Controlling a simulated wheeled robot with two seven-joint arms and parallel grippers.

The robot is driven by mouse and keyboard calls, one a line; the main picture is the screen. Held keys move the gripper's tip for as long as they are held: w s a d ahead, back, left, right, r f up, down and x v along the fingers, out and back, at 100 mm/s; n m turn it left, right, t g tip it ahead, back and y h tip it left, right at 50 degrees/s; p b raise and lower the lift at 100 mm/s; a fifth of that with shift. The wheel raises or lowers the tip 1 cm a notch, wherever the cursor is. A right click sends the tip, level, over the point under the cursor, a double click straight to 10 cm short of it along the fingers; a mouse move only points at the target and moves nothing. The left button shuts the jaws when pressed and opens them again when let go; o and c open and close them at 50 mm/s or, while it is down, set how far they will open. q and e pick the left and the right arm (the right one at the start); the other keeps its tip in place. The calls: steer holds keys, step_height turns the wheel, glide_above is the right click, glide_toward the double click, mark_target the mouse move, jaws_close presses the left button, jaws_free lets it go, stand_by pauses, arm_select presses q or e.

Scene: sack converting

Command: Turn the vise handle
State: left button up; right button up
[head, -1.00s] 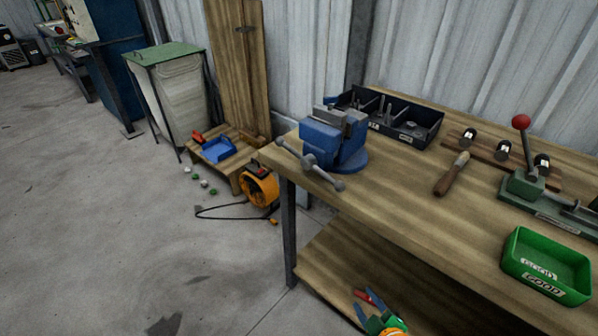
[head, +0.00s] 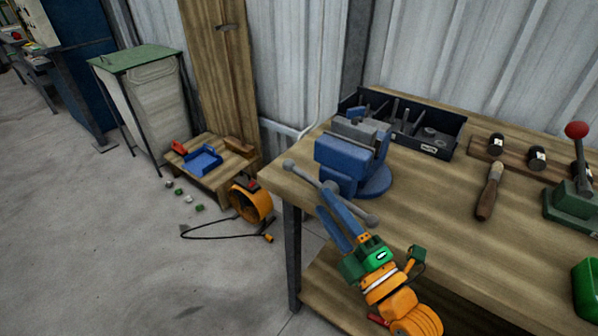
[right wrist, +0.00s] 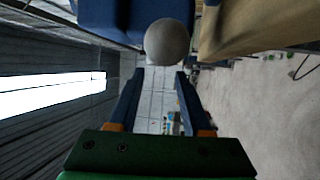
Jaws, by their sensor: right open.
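The blue vise (head: 345,157) stands at the near left corner of the wooden workbench. Its grey handle bar (head: 306,174) lies slanted across the front, with a ball at each end. My right gripper (head: 325,201) is open and empty, its blue fingers pointing up at the middle of the bar. In the head view the fingers overlap part of the bar; contact cannot be told. In the right wrist view a round grey metal end (right wrist: 168,42) shows just beyond the spread fingertips, with the blue vise (right wrist: 115,18) behind it. My left gripper is out of view.
On the workbench (head: 430,215) stand a black tool tray (head: 448,150), a wooden-handled tool (head: 489,192), a green lever press (head: 570,205) and a green bin (head: 588,285).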

mark_target(309, 183)
steer(key=x, duration=0.6)
steer(key=shift+w+a+p, duration=0.15)
steer(key=shift+w+p, duration=0.05)
steer(key=shift+p, duration=0.15)
steer(key=shift+s+r, duration=0.1)
jaws_close()
stand_by(0.8)
